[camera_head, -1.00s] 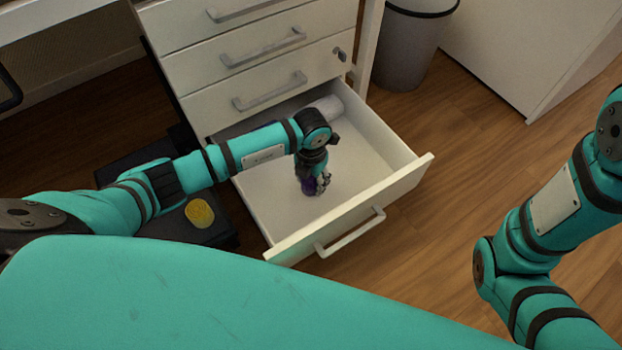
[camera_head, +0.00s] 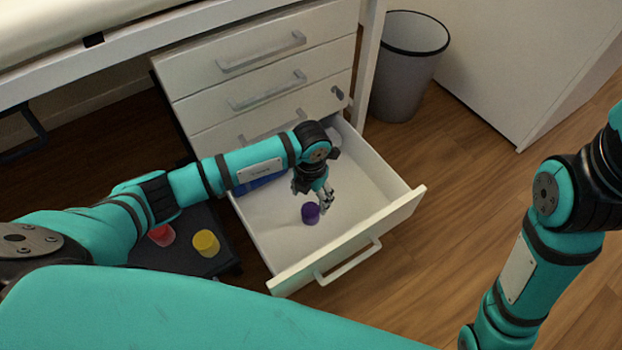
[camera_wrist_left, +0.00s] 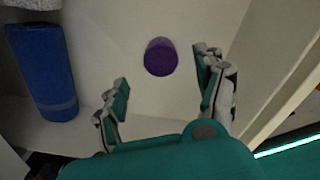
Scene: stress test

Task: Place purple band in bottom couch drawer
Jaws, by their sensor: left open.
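The purple band (camera_head: 310,213), a small purple roll, rests on the floor of the open bottom drawer (camera_head: 268,220). It also shows in the left wrist view (camera_wrist_left: 161,57), ahead of the fingers and apart from them. My left gripper (camera_head: 326,196) is open and empty inside the drawer area, just above and right of the purple band in the head view. In the left wrist view its two fingers (camera_wrist_left: 163,85) are spread wide. My right arm shows at the right of the head view, but its gripper is out of frame.
A blue roll (camera_wrist_left: 42,70) lies in the drawer, with a whitish item (camera_head: 333,137) at its back. A red roll (camera_head: 161,235) and a yellow roll (camera_head: 206,243) sit on a dark low surface left of the drawer. A grey bin (camera_head: 408,70) stands behind right.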

